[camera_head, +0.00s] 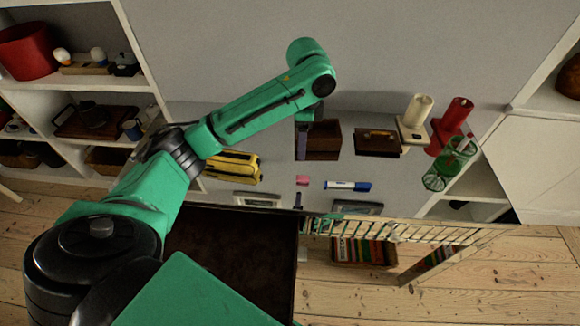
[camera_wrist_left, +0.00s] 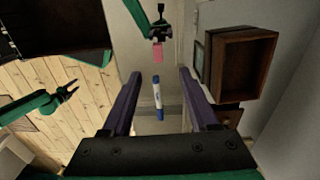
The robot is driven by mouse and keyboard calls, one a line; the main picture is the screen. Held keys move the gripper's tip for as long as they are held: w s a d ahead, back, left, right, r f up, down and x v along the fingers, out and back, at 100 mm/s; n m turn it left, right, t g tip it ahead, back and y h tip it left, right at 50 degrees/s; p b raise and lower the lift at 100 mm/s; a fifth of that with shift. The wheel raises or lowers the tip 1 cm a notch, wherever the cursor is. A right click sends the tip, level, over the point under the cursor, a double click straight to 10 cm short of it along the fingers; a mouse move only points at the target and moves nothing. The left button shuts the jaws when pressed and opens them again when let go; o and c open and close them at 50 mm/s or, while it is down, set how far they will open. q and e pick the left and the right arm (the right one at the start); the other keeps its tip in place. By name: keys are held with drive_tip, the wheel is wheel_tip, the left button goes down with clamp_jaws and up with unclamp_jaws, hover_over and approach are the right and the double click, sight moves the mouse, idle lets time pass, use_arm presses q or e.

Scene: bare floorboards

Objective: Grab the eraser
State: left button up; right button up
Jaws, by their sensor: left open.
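The eraser is a small pink block (camera_head: 303,181) lying on the glossy grey surface, left of a blue-and-white marker (camera_head: 347,186). My left gripper (camera_head: 303,157), with purple fingers, hangs just beyond the eraser in the head view. In the left wrist view the fingers are apart (camera_wrist_left: 160,73) with nothing held between them. The pink eraser (camera_wrist_left: 158,52) shows a little past the fingertips there, and the marker (camera_wrist_left: 158,98) shows in the gap between the fingers. A small green arm with a black claw, my right gripper as far as I can tell (camera_wrist_left: 70,93), is at the left, small and dark.
An open brown box (camera_head: 318,138) and a brown tray (camera_head: 377,141) stand behind the eraser. A yellow-black case (camera_head: 234,166) lies to the left. White (camera_head: 415,117) and red (camera_head: 453,121) bottles and a green wire cup (camera_head: 448,166) stand right. Shelves flank both sides.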

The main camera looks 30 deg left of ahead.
use_arm(q)
hover_over(303, 178)
drive_tip(key=f, duration=0.6)
drive_tip(key=shift+s+d+p, duration=0.1)
drive_tip(key=shift+d+p, duration=0.2)
drive_tip(key=f, duration=0.3)
drive_tip(key=f+p, duration=0.1)
drive_tip(key=f, duration=0.1)
drive_tip(key=shift+a+f, duration=0.3)
drive_tip(key=shift+a, duration=0.05)
drive_tip(key=shift+f, duration=0.35)
drive_tip(key=c, duration=0.9)
clamp_jaws()
use_arm(e)
drive_tip(key=shift+s+d+r, duration=0.35)
drive_tip(key=shift+d+r, duration=0.3)
